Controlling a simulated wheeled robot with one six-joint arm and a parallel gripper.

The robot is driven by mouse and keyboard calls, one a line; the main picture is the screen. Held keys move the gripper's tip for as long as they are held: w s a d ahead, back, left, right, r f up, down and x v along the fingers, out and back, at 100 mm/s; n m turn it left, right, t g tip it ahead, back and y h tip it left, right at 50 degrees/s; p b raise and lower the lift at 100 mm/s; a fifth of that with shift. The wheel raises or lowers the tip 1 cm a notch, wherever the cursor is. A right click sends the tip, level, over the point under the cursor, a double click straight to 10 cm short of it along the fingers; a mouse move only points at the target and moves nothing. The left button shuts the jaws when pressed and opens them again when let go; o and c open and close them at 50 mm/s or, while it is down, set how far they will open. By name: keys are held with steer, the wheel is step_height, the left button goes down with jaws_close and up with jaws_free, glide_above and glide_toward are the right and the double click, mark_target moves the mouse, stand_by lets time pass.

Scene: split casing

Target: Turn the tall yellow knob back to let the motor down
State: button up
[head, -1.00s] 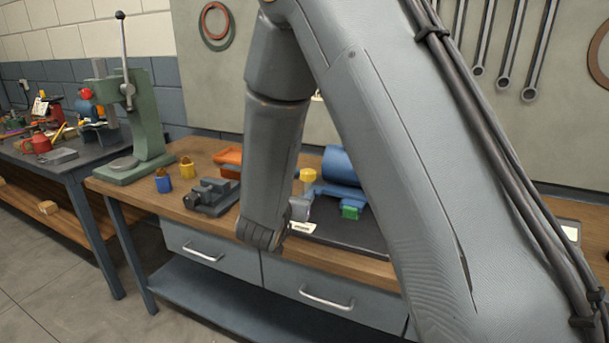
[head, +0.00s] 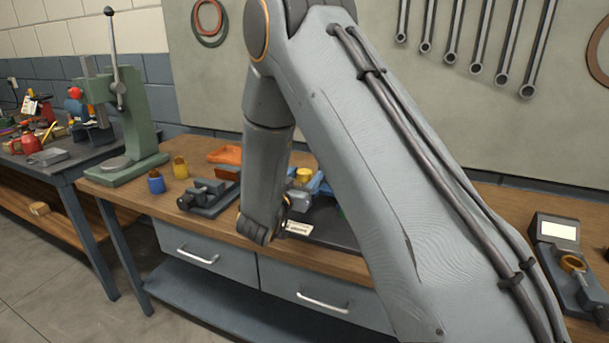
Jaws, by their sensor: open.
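The yellow knob (head: 304,175) shows in the head view just right of my forearm, above the dark plate on the bench. Its lower part is not clear. The blue motor (head: 324,188) is mostly hidden behind my arm, with only a small piece showing beside the knob. My wrist hangs in front of the plate, left of and below the knob in the picture. My gripper's fingers cannot be made out behind the wrist, so I cannot tell whether they touch the knob.
A dark grey vise (head: 208,197), a blue cup (head: 156,183), a yellow cup (head: 180,168) and an orange tray (head: 226,155) stand left of my arm. A green press (head: 140,130) stands further left. A device with a pale screen (head: 556,230) is at the right.

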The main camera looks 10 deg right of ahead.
steer(key=c, duration=1.1)
steer(key=shift+o, duration=0.2)
steer(key=shift+d+n+t+y, duration=0.1)
steer(key=shift+n+t+y, duration=0.2)
steer(key=shift+y, duration=0.1)
steer(key=n+t+y, duration=0.1)
steer(key=n+y, duration=0.1)
steer(key=y, duration=0.1)
steer(key=n+t+y+b, duration=0.1)
steer(key=n+y, duration=0.1)
steer(key=y, duration=0.1)
steer(key=shift+w+d+t, duration=0.1)
steer(key=shift+t, duration=0.2)
steer(key=n+y+b, duration=0.1)
steer(key=y, duration=0.2)
steer(key=n+y+b, duration=0.1)
steer(key=n+y, duration=0.1)
steer(key=y, duration=0.1)
steer(key=n+y+b, duration=0.1)
steer(key=n+y, duration=0.1)
steer(key=shift+w+r+y, duration=0.1)
steer(key=shift+r+y, duration=0.15)
steer(key=shift+y, duration=0.15)
steer(key=shift+n+y, duration=0.3)
